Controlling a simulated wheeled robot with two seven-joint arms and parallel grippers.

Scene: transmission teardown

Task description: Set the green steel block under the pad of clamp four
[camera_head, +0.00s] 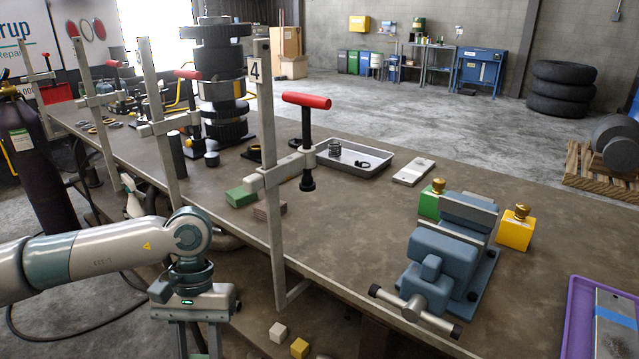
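Clamp four (272,177) stands at the table's front edge, marked with a "4" plate and topped by a red handle. Its round dark pad (307,184) hangs above the tabletop with a gap beneath. A flat green block (240,197) lies on the table left of the clamp post, beside a pinkish-brown block (268,210). I cannot tell from its look whether it is steel. My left gripper (198,343) points down in front of the table, below and left of the green block. Its fingers stand apart; the tips are cut off and a small greenish patch shows between them.
A blue vise (448,257) stands on the right, between a green block with a brass knob (430,201) and a yellow one (515,229). A grey tray (354,158) lies behind the clamp. Other clamp posts line the front edge at left. Small cubes (278,332) lie below.

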